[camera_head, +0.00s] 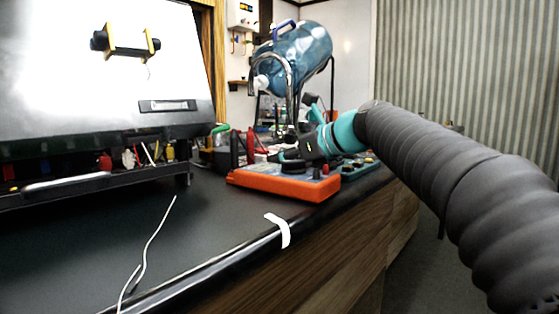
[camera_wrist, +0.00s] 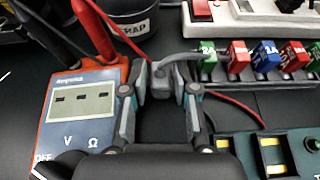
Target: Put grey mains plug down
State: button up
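The grey mains plug (camera_wrist: 161,84) is between the fingertips of my gripper (camera_wrist: 161,88) in the wrist view. The fingers appear closed on its sides. Its grey cable curves up and to the right from the plug. The plug is above the dark worktop, beside the orange multimeter; I cannot tell whether it touches the surface. In the head view my gripper (camera_head: 310,148) is low over the back of the worktop, behind the multimeter. The plug is not distinguishable there.
The orange multimeter (camera_wrist: 79,108) is close to the left of my gripper. Colored fuses (camera_wrist: 265,54) and a white power strip (camera_wrist: 265,18) lie ahead right. A teal device (camera_wrist: 270,152) is at right. A black labelled pot (camera_wrist: 130,25) stands ahead.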

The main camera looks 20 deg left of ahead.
jog(key=v, duration=0.9)
jog(key=shift+s+d+r+p, duration=0.1)
jog(key=shift+d+r+p, duration=0.05)
jog(key=shift+d+p, duration=0.15)
jog(key=shift+s+d+r, duration=0.25)
jog(key=shift+s+d, duration=0.1)
jog(key=shift+d, duration=0.25)
